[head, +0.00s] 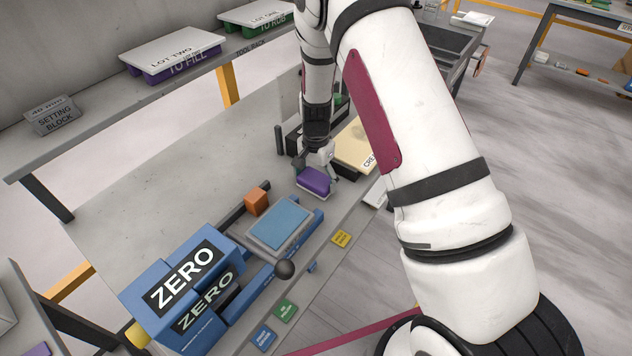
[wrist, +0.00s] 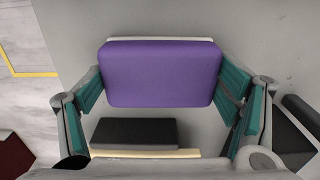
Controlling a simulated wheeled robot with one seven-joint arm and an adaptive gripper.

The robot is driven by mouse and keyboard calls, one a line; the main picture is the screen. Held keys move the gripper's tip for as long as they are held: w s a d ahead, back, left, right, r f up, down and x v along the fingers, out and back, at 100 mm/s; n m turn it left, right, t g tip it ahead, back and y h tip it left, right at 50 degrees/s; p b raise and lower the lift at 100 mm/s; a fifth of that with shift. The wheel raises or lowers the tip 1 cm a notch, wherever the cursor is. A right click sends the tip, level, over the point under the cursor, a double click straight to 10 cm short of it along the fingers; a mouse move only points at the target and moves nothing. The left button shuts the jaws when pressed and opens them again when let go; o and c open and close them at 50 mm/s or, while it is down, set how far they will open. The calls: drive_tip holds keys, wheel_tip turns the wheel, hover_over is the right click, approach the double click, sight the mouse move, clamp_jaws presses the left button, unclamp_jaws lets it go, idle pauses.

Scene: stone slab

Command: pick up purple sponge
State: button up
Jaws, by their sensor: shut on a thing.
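The purple sponge (head: 314,181) is a rounded block with a pale layer along its lower edge. It is at my gripper (head: 318,163) over the stone slab (head: 180,182) in the head view. In the wrist view, the purple sponge (wrist: 160,73) lies between the two teal-padded fingers of my gripper (wrist: 162,88), which are shut on its left and right ends. I cannot tell whether its underside touches the slab.
An orange block (head: 256,201) and a blue-topped tray (head: 279,222) lie nearer the front. Blue ZERO boxes (head: 185,280) stand at the lower left. A cream board (head: 355,146) is right of my gripper. The left part of the slab is clear.

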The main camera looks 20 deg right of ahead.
sight(316, 177)
drive_tip(key=shift+w+r, duration=0.1)
drive_tip(key=shift+r, duration=0.65)
wheel_tip(316, 177, up, 2)
drive_tip(key=shift+r+b, duration=0.1)
drive_tip(key=shift+b, duration=0.4)
drive_tip(key=s+d+r, duration=0.1)
drive_tip(key=s+d, duration=0.1)
drive_tip(key=s, duration=1.4)
drive_tip(key=shift+d+r, duration=0.15)
drive_tip(key=shift+d, duration=0.25)
